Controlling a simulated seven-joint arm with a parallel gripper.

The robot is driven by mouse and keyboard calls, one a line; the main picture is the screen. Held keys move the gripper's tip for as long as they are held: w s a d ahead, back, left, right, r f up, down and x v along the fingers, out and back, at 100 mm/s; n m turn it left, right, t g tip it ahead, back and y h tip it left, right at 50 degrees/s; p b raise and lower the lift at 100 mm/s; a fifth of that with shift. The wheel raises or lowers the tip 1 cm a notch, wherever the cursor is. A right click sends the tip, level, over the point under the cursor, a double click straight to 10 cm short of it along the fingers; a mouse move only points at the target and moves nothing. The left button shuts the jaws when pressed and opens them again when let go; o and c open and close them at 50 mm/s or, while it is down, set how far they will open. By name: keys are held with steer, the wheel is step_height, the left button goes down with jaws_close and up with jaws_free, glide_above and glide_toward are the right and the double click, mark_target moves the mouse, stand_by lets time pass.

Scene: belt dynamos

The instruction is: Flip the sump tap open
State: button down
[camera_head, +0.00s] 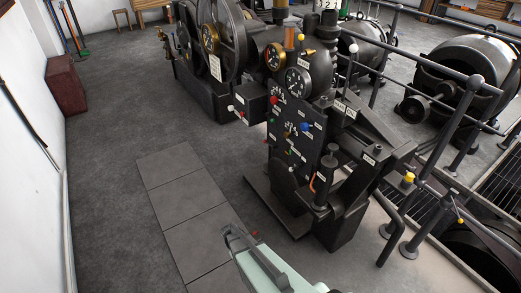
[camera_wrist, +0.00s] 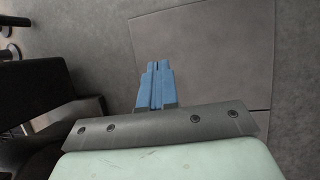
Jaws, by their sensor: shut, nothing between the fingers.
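I cannot tell for sure which part is the sump tap, since the labels are too small to read. A small red part (camera_head: 255,234) shows low by the floor, just beyond my arm's end. An orange-red lever (camera_head: 313,183) sits beside a dark upright cylinder on the machine's front. My gripper (camera_wrist: 157,66) shows in the wrist view with its blue fingers together and empty, above the floor. In the head view only its pale housing and dark bracket show at the bottom centre, apart from the machine; the fingers are not clear there.
The dark control panel (camera_head: 296,130) carries coloured knobs and gauges. Grey railings (camera_head: 436,150) stand on the right, by a yellow-topped post (camera_head: 408,179). Floor plates (camera_head: 185,200) lie clear on the left. A dark machine part (camera_wrist: 35,100) fills the wrist view's left.

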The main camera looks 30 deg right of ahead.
steer(key=w+d+n+t+h, duration=0.1)
steer(key=w+d+n+h, duration=0.35)
steer(key=w+d, duration=0.75)
steer(key=w+d+n+t+h, duration=0.1)
steer(key=w+d+n+h, duration=0.3)
steer(key=w+d, duration=0.9)
steer(key=w+r+n+t+h, duration=0.2)
steer(key=w+r+n+h, duration=0.3)
steer(key=w+n, duration=0.2)
steer(key=w+r+n+t+h, duration=0.3)
steer(key=w+r+n+h, duration=0.2)
steer(key=w+n, duration=0.3)
steer(key=shift+w+a+r+h, duration=0.15)
steer(key=shift+w+r+h, duration=0.25)
steer(key=shift+w, duration=1.65)
steer(key=shift+n, duration=0.25)
